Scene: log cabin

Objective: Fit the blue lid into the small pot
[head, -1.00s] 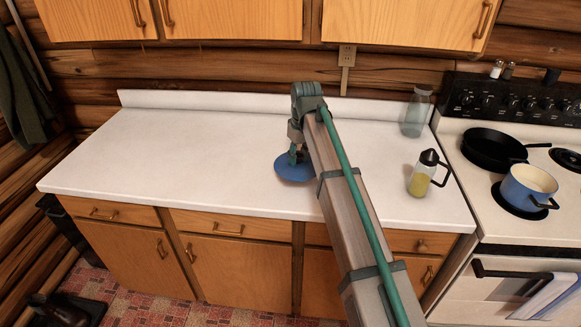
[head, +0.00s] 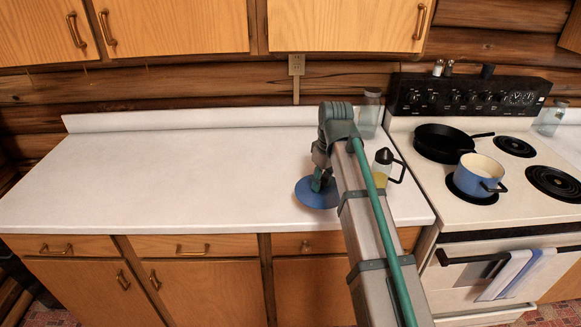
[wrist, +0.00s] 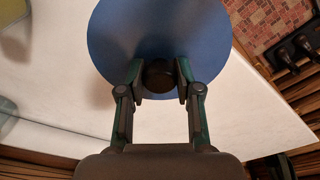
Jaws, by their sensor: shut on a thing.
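The blue lid (head: 312,193) is a flat round disc with a dark knob, held above the white counter left of the stove. In the wrist view the lid (wrist: 160,30) fills the top middle, and my gripper (wrist: 160,82) is shut on its dark knob. My gripper (head: 322,180) is partly hidden by my arm in the head view. The small pot (head: 478,176) is blue outside and cream inside, with dark handles. It stands open on the stove's front left burner, to the right of my gripper and well apart from the lid.
A black frying pan (head: 438,142) sits on the burner behind the pot. A jug with a dark top (head: 383,160) stands on the counter (head: 170,180) just right of my arm's end, and a glass jar (head: 369,115) stands behind. The counter's left side is clear.

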